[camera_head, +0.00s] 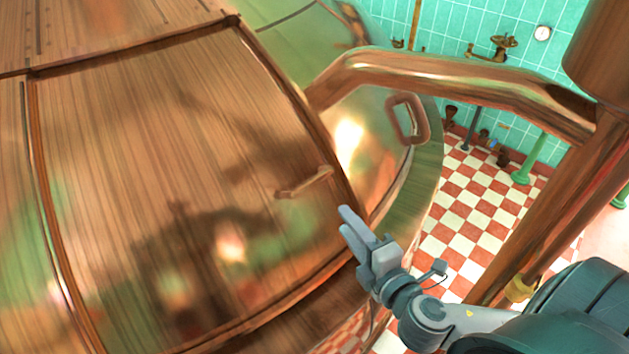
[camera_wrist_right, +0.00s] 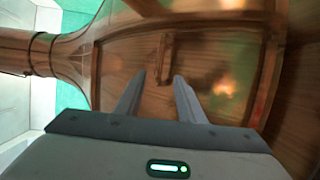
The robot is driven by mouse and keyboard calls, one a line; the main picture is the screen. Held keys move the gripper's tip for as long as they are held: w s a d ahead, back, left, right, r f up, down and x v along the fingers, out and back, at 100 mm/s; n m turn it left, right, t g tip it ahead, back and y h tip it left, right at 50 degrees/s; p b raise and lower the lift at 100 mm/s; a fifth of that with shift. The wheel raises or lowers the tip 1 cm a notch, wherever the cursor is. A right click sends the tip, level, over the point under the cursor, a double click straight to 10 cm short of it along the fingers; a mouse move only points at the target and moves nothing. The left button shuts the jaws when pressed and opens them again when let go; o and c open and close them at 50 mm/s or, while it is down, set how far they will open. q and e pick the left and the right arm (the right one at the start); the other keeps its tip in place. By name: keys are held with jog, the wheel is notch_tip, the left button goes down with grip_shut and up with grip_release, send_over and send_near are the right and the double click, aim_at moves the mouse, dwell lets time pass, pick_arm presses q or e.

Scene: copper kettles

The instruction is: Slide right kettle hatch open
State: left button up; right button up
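The kettle hatch (camera_head: 150,130) is a large curved copper panel within raised rails, filling the left of the head view. It appears closed. Its bar handle (camera_head: 305,183) sits near the panel's right edge. The handle also shows in the right wrist view (camera_wrist_right: 165,58), just beyond the fingertips. My right gripper (camera_head: 346,219) is just right of and below the handle in the head view, apart from it. Its two fingers stand apart with nothing between them in the right wrist view (camera_wrist_right: 159,78). My left gripper is not in view.
A thick copper pipe (camera_head: 450,75) arches over the kettle's right side to a copper column (camera_head: 560,200). A second loop handle (camera_head: 409,118) is on the kettle farther right. Red and white floor tiles (camera_head: 480,205) lie beyond the kettle's rim, before a turquoise tiled wall.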

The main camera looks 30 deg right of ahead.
jog(key=shift+w, duration=0.1)
dwell(0.3)
jog(key=b, duration=0.5)
send_near(316, 183)
jog(key=w, duration=0.3)
jog(key=w+f+p, duration=0.1)
jog(key=w, duration=0.5)
jog(key=shift+w+d+f+p, duration=0.25)
jog(key=shift+w+p, duration=0.05)
jog(key=shift+w, duration=0.1)
jog(key=shift+w+f, duration=0.2)
jog(key=shift+w, duration=0.4)
grip_shut()
